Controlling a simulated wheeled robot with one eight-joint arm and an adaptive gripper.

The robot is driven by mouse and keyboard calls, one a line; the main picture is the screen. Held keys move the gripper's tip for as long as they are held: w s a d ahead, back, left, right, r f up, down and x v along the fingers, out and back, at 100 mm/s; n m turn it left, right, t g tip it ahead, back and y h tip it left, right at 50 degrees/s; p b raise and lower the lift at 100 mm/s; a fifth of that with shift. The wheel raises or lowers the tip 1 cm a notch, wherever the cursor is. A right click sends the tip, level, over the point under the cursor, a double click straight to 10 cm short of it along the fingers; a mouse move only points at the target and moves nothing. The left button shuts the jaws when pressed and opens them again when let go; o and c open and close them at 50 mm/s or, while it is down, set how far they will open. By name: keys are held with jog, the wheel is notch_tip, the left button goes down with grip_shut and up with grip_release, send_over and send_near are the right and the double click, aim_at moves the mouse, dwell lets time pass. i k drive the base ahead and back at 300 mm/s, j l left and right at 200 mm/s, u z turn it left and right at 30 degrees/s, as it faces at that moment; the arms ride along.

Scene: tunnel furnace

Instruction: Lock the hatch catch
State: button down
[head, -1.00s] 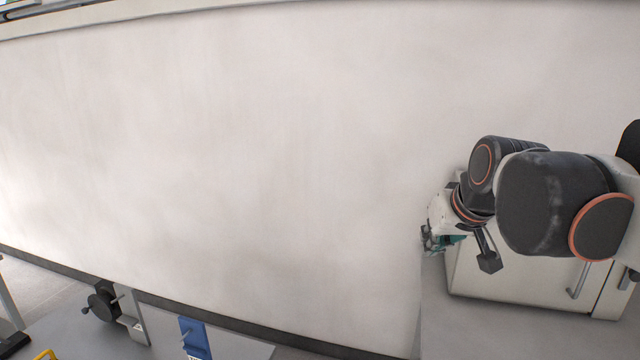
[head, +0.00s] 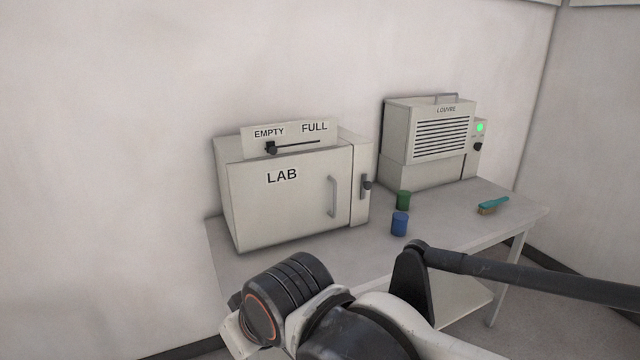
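A pale box marked LAB (head: 285,205) stands on a table. Its front door has an upright grey handle (head: 332,197), and the door looks closed. On the narrow panel right of the door is a small dark catch or knob (head: 367,185); I cannot tell whether it is locked. My arm crosses the bottom of the head view, in front of the table. My gripper is not visible.
A plate marked EMPTY and FULL with a dark slider (head: 271,148) tops the box. The table (head: 440,225) also holds a blue can (head: 399,223), a green can (head: 403,200), a teal-handled brush (head: 494,205) and a LOUVRE unit (head: 430,140) with a green light.

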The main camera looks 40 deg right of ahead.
aim_at(365, 185)
jog(key=z, duration=1.6)
jog(key=i+l+z, duration=0.1)
jog(key=i+l, duration=0.2)
jog(key=i+l+z, duration=0.1)
jog(key=i+l, duration=0.15)
jog(key=l, duration=0.2)
